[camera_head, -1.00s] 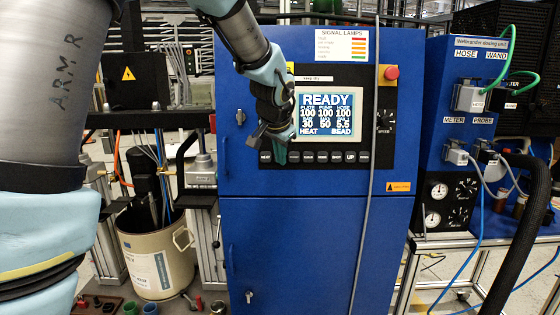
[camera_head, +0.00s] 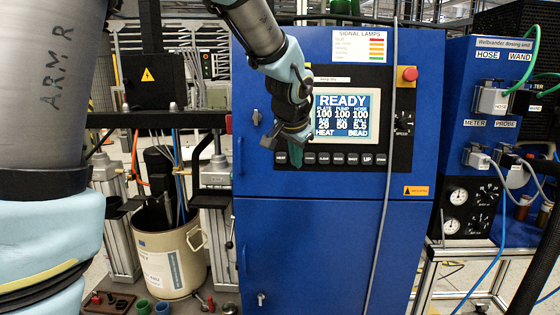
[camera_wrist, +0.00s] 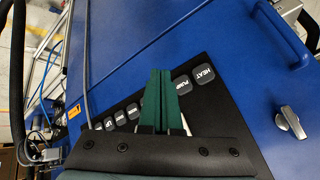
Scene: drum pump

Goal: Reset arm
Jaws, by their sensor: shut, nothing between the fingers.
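My gripper (camera_head: 294,163) is in front of the left end of the button row on the blue cabinet (camera_head: 310,245). In the wrist view its green fingers (camera_wrist: 161,97) are together with nothing between them, pointing over the black button panel (camera_wrist: 215,113). The HEAT button (camera_wrist: 203,74) and PUMP button (camera_wrist: 182,85) show just right of the fingertips; I cannot tell whether the fingers touch the panel. The display (camera_head: 345,113) reads READY above several numbers, with HEAT and BEAD at the bottom.
A grey cable (camera_head: 386,215) hangs down the cabinet front. A red button (camera_head: 409,74) and a dark knob (camera_head: 403,123) sit right of the display. A drum (camera_head: 172,258) stands at left. The dosing unit (camera_head: 487,140) with hoses stands at right.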

